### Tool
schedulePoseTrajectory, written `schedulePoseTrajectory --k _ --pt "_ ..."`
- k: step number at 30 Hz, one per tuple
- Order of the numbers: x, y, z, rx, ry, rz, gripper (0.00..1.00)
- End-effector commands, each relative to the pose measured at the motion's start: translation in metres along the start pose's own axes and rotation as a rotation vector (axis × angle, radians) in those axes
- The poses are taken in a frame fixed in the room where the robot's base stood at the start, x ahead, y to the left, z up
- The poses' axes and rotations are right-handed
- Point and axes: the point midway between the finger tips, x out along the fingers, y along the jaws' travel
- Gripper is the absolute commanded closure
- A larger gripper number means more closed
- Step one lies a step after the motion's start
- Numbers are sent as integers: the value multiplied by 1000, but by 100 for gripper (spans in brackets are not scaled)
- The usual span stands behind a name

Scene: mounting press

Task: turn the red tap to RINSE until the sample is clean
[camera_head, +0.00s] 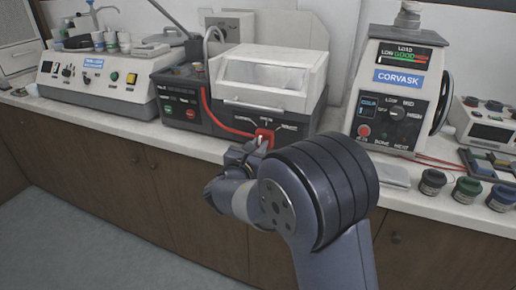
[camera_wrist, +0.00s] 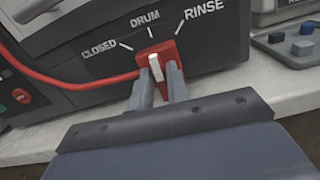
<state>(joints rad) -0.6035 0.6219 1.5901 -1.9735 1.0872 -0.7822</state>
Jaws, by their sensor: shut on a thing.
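The red tap (camera_wrist: 164,56) sits on the dark front panel of a machine with a clear lidded chamber (camera_head: 268,78). In the wrist view the labels CLOSED, DRUM and RINSE fan around it. Its white pointer (camera_wrist: 156,67) stands nearly upright, tilted slightly left, close to the DRUM mark. My gripper (camera_wrist: 157,88) is shut on the tap, one finger on each side. In the head view the tap (camera_head: 264,135) shows just beyond my gripper (camera_head: 257,144). The sample is not discernible in either view.
A red hose (camera_wrist: 70,80) runs from the tap to the left along the panel. A CORVASK press (camera_head: 400,80) stands to the right, with several lidded jars (camera_head: 467,188) near the bench edge. A beige machine (camera_head: 98,80) stands to the left.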

Motion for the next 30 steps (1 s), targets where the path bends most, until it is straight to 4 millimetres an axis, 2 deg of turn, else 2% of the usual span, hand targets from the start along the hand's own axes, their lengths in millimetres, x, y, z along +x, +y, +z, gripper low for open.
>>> schedulePoseTrajectory --k 9,21,30 --pt "0 -2 -7 215 -2 0 100" --pt "0 -4 -6 540 -2 1 100" --pt "0 -4 -5 689 0 -1 100"
